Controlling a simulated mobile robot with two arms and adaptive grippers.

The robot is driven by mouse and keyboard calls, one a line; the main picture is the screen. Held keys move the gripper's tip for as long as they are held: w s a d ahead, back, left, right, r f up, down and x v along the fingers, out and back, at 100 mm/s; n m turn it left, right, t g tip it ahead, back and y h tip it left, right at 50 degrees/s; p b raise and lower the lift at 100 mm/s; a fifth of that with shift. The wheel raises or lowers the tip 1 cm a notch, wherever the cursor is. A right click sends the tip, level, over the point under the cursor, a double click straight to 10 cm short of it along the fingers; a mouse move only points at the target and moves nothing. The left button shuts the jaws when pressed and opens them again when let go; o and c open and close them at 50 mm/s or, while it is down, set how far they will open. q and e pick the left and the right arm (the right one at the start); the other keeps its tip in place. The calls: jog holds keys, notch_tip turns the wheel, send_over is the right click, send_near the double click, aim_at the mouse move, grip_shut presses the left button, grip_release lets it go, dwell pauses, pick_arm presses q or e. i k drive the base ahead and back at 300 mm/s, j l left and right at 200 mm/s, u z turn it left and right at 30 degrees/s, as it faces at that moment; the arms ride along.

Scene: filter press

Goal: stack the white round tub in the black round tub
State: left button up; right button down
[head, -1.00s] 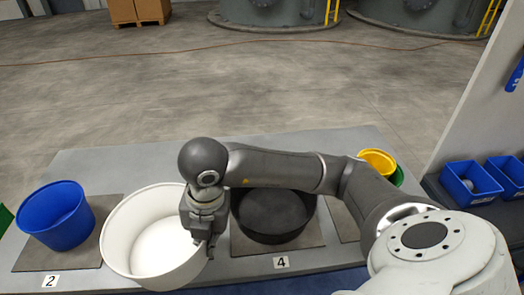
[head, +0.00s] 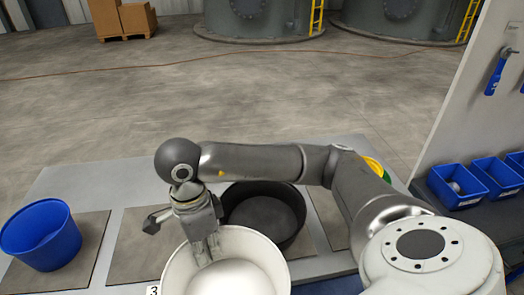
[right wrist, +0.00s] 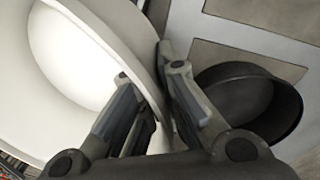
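The white round tub (head: 241,275) is at the bottom middle of the head view, cut off by the lower edge. My right gripper (head: 205,254) is shut on its rim, one finger inside the wall and one outside. In the right wrist view the white tub (right wrist: 72,55) fills the left side, its wall between the fingers (right wrist: 145,80). The black round tub (head: 266,212) stands on its mat just behind and right of the white tub, empty and partly hidden by my right arm. It also shows at the right of the wrist view (right wrist: 240,95). My left gripper is not in view.
A blue tub (head: 40,236) stands on a mat at the left. The mat (head: 128,245) left of the white tub is bare. A yellow and green tub (head: 376,166) is partly behind my right arm. Blue bins (head: 458,186) stand at the right.

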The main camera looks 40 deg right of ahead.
aim_at(261, 223)
jog(key=i+j+z, duration=0.1)
jog(key=z, duration=0.25)
jog(key=i+j+z, duration=0.2)
jog(key=z, duration=0.15)
jog(key=i+z, duration=0.1)
jog(key=z, duration=0.4)
